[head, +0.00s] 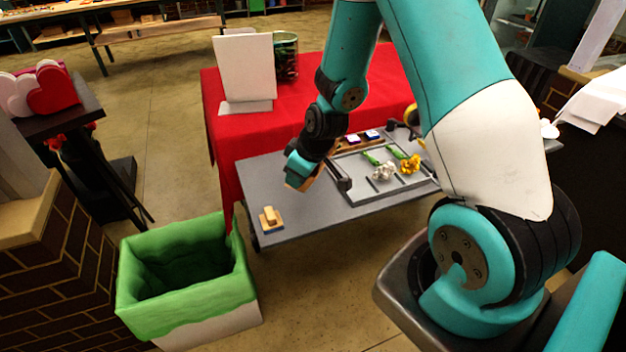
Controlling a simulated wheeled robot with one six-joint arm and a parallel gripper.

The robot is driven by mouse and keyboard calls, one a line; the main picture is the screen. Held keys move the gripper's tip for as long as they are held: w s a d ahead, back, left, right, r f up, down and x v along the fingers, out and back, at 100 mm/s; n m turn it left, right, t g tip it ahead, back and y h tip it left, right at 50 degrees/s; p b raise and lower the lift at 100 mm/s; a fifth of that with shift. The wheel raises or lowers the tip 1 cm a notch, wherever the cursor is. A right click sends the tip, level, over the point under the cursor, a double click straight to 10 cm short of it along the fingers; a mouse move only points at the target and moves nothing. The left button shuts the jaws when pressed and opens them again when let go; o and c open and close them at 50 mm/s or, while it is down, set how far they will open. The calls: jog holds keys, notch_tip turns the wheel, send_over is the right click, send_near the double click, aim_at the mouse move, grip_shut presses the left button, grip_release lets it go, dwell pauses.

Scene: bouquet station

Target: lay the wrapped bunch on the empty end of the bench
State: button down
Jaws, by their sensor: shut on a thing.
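The grey tray (375,199) fills the right part of the bench. Small dark and white items (372,135) stand behind it. A red-covered table (300,98) with a white board (245,68) stands behind. A green-lined bin (185,265) is on the floor front left.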

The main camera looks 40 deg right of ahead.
aim_at(309, 180)
jog(key=d+n+b, duration=0.1)
jog(key=n, duration=0.1)
jog(key=d+f+n+g+y+b, duration=0.1)
jog(key=n, duration=0.1)
jog(key=d+f+n+b, duration=0.1)
jog(key=shift+w+d+f+n+g+y, duration=0.1)
jog(key=shift+d+f+n+g+y, duration=0.1)
jog(key=shift+d+n+g+y, duration=0.15)
jog(key=shift+s+d+f+n+g+y+b, duration=0.1)
jog(key=shift+d+f+n+g+b, duration=0.15)
jog(key=shift+f+n+b, duration=0.75)
jog(key=shift+s+d+f+n+g+y+b, duration=0.1)
jog(key=shift+d+f+n+g+b, duration=0.15)
jog(key=shift+f+b, duration=1.4)
jog(key=shift+s+d+f+n+g+y+b, duration=0.2)
jog(key=shift+f+n+b, duration=0.5)
jog(key=shift+f+b, duration=0.65)
jog(key=shift+w+d+f, duration=0.1)
jog(key=shift+d+f, duration=0.05)
jog(key=shift+f, duration=0.05)
jog(key=shift+c, duration=2.4)
grip_release()
